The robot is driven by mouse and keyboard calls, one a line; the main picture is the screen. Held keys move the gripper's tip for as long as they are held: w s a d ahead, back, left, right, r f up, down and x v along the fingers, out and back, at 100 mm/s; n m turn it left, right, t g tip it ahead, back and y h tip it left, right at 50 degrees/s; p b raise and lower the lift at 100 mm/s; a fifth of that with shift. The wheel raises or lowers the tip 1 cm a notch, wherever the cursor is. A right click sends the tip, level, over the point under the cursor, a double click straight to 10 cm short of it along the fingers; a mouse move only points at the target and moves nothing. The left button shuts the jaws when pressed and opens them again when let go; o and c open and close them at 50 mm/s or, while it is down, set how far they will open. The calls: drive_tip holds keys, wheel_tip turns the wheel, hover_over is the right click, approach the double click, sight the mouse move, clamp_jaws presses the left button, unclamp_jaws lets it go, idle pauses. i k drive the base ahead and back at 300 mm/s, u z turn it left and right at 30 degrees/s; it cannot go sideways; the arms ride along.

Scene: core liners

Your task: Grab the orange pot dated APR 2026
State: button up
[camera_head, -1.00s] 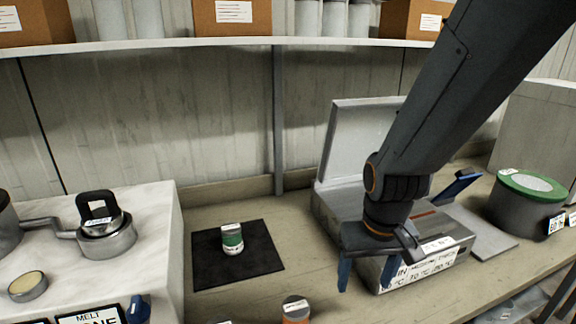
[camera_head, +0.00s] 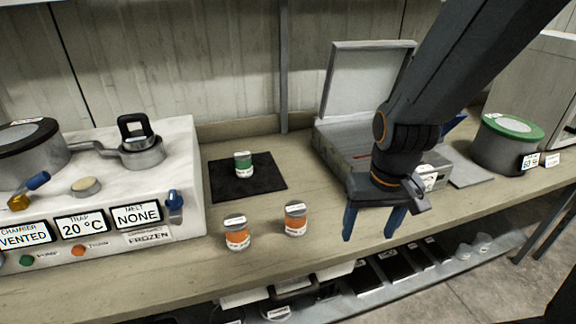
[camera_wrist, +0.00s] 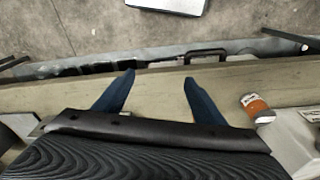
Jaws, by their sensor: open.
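Two orange pots with white labels and grey lids stand on the bench in the head view: a left one (camera_head: 237,233) and a right one (camera_head: 295,218). Their dates are too small to read. One orange pot (camera_wrist: 257,107) shows in the wrist view, right of my fingers; I cannot tell which. A green pot (camera_head: 243,164) stands on a black mat (camera_head: 222,190) behind them. My gripper (camera_head: 374,225) is open and empty, pointing down near the bench's front edge, right of both orange pots.
An open grey case (camera_head: 345,140) stands behind my gripper. A grey pot with a green rim (camera_head: 508,145) is at the right. A white machine with displays (camera_head: 180,160) fills the left. A lower shelf (camera_head: 450,258) runs below. Bare bench lies around the orange pots.

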sight(295, 211)
drive_tip(key=k, duration=0.65)
drive_tip(key=z, duration=0.65)
drive_tip(key=i, duration=1.1)
drive_tip(key=u, duration=0.7)
